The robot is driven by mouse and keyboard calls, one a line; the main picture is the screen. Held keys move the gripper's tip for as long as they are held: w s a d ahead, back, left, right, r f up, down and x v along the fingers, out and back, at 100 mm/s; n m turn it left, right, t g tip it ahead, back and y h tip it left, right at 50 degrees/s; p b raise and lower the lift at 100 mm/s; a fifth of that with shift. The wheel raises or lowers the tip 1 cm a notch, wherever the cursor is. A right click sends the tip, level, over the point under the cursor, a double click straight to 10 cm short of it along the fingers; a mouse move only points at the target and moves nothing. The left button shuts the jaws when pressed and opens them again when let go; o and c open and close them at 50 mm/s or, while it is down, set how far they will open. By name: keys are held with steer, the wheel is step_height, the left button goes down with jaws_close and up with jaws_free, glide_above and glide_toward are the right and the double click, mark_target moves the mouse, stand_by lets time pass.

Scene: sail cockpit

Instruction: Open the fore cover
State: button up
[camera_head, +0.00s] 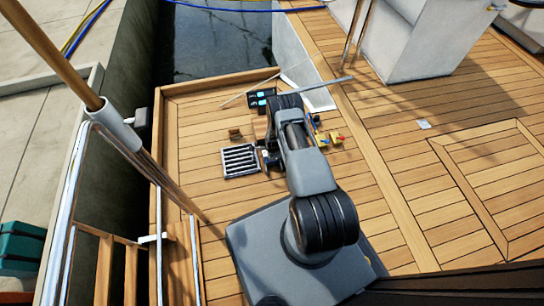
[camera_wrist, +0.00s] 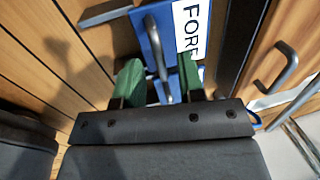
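In the wrist view, a blue-edged cover (camera_wrist: 140,28) with a white label reading "FORE" (camera_wrist: 188,28) lies ahead of my gripper. A grey bar handle (camera_wrist: 155,48) stands on the cover. My gripper (camera_wrist: 158,78) has two green fingers spread apart, one on each side of the handle's line. The handle's near end lies between the fingers, and I see no finger clearly touching it. The cover looks closed, but its lower part is hidden behind my fingers. In the head view, my arm hides the cover and most of the gripper.
A second grey handle (camera_wrist: 276,68) stands right of the cover in the wrist view. In the head view, a slatted grate (camera_head: 240,161), a small wooden block (camera_head: 235,134) and coloured small items (camera_head: 334,139) lie near my arm. Bare deck (camera_head: 205,115) is at left.

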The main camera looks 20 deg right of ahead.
steer(key=shift+f, duration=0.15)
steer(key=shift+c, duration=0.5)
jaws_close()
